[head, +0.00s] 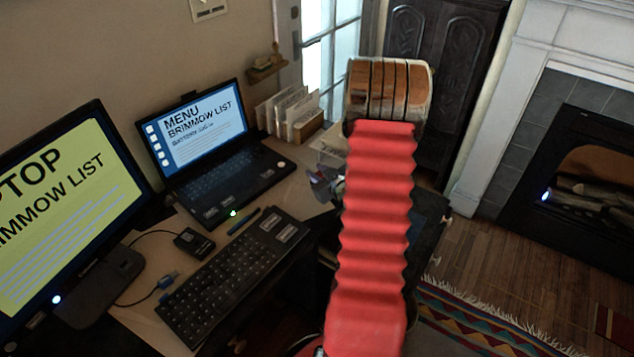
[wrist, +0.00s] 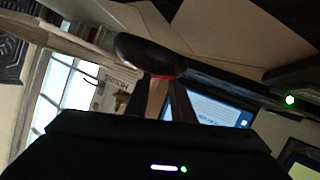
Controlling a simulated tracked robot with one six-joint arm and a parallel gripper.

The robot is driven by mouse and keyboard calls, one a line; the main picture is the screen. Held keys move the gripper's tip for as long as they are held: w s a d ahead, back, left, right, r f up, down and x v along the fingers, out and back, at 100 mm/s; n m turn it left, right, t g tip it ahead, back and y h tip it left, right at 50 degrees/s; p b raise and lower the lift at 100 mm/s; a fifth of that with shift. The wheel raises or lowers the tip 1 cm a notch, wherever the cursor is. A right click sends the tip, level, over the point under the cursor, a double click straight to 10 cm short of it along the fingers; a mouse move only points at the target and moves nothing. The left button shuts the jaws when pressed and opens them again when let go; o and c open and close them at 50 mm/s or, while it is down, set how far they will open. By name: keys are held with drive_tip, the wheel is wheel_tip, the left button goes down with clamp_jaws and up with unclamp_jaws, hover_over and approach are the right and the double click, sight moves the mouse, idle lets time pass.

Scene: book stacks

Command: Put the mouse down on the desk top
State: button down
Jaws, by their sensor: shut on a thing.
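The mouse (wrist: 148,52) is a dark rounded thing with a red strip along its edge, in the upper middle of the wrist view. My gripper (wrist: 160,88) is shut on it, with both fingers reaching up to it. In the head view my red arm hides most of the gripper, and I cannot make out the mouse there. The desk top (head: 288,192) is light wood, left of my arm in the head view. I cannot tell how far the mouse is from the desk surface.
A laptop (head: 205,130), a keyboard (head: 235,278), a monitor (head: 55,205) and a small black box (head: 194,242) with a cable crowd the desk. A paper holder (head: 290,115) stands at its back. Some bare wood shows right of the laptop. A fireplace (head: 580,190) is far right.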

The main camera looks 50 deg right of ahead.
drive_tip(key=shift+f, duration=2.05)
drive_tip(key=c, duration=1.5)
unclamp_jaws()
drive_tip(key=shift+s, duration=0.1)
drive_tip(key=v, duration=1.2)
